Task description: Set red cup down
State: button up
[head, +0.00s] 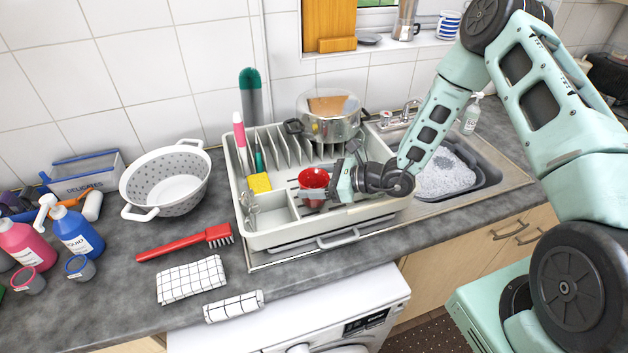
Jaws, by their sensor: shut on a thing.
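The red cup (314,179) is inside the cream dish rack (284,238), toward its front middle. Its open mouth faces up toward the camera. My gripper (322,190) reaches in from the right at the cup's level and is shut on the cup. The fingers partly hide the cup's lower part. I cannot tell whether the cup's base touches the rack floor.
A steel pot (330,122) stands at the back of the rack. A yellow sponge (260,183) lies left of the cup. The soapy sink (445,176) is to the right. A white colander (166,181) and a red brush (185,243) are on the counter at left.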

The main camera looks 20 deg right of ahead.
jog(key=shift+f+b, duration=0.35)
jog(key=shift+f, duration=0.15)
jog(key=o, duration=1.2)
jog(key=shift+c, duration=0.2)
